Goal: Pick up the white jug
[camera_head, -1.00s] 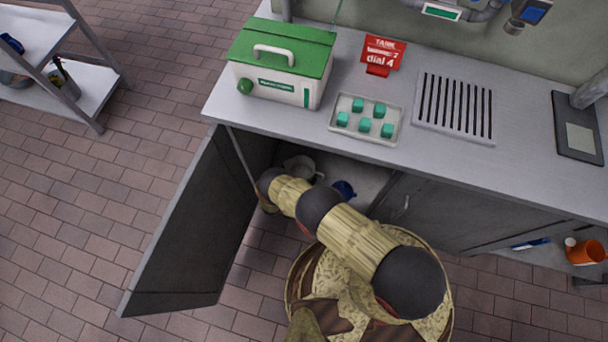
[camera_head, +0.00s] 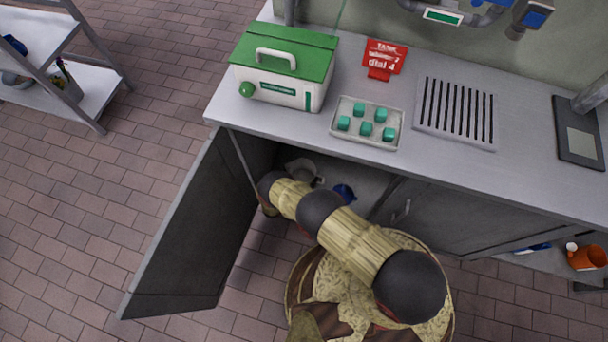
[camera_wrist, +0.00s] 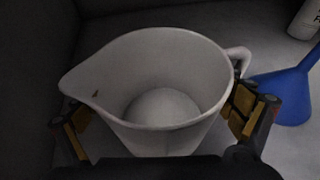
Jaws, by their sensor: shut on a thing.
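The white jug (camera_wrist: 165,65) fills the middle of the wrist view. It stands upright, its spout to the left and its handle to the right. My gripper (camera_wrist: 155,122) has one finger on each side of the jug, with pads against its walls, and is shut on it. I cannot tell whether the jug touches the cupboard floor.
A blue funnel-like thing (camera_wrist: 285,92) stands close right of the jug, with a white container (camera_wrist: 306,20) behind it. The cupboard door (camera_head: 195,230) stands open at left. The counter (camera_head: 390,55) overhangs the cupboard and carries a green-lidded box (camera_head: 280,85) and a tray (camera_head: 393,136).

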